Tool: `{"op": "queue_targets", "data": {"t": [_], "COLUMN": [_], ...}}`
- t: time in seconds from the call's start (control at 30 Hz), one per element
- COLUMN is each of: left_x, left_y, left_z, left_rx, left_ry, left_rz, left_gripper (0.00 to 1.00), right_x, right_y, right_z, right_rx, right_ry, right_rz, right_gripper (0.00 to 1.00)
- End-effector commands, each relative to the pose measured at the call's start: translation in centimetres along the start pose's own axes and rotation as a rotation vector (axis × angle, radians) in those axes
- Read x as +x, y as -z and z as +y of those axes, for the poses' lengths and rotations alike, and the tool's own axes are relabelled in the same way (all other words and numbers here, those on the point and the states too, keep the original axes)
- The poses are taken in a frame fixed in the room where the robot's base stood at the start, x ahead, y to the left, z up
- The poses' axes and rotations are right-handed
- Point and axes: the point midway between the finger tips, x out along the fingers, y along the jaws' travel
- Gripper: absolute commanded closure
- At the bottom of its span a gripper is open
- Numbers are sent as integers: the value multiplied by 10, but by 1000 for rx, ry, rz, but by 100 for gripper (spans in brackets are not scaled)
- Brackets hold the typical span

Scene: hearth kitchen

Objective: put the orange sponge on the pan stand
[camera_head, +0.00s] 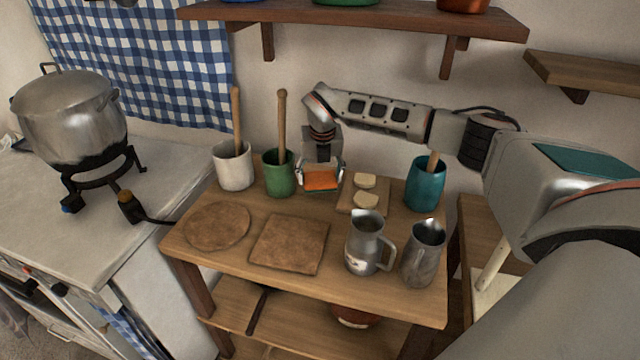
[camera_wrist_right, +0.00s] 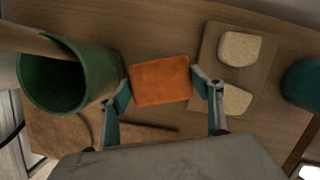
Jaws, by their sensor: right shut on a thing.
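The orange sponge (camera_head: 321,179) is between the two fingers of my right gripper (camera_head: 320,175), at the back of the wooden table. In the right wrist view the sponge (camera_wrist_right: 160,80) spans the gap between the fingertips (camera_wrist_right: 162,88), which are shut on it. Whether it touches the table top is hard to tell. A round brown mat (camera_head: 217,226) and a square brown mat (camera_head: 289,243) lie bare on the table, in front and to the left of the gripper. Either may be the pan stand; I cannot tell which. My left gripper is not in view.
A green pot (camera_head: 279,173) with a wooden handle stands close left of the gripper, a white pot (camera_head: 233,165) beyond. A small board (camera_head: 352,197) with two pale pieces lies close right. A teal cup (camera_head: 425,184) and two metal jugs (camera_head: 366,243) stand further right.

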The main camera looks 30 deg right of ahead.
Motion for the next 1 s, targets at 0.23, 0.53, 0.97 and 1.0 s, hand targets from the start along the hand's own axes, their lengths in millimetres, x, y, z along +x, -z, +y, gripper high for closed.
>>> {"op": "queue_targets", "data": {"t": [0.23, 0.53, 0.97, 1.0], "left_x": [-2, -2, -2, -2], "left_y": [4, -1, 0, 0], "left_z": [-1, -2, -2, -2], "left_rx": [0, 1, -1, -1], "left_ry": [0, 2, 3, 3], "left_rz": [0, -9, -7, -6], "left_gripper": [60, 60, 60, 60], "right_x": [24, 34, 37, 37], "right_y": [7, 9, 10, 10], "right_z": [0, 0, 0, 0], "right_rx": [0, 0, 0, 0], "right_ry": [1, 0, 0, 0], "right_rz": [2, -1, 0, 0], "right_gripper": [55, 55, 18, 18]}}
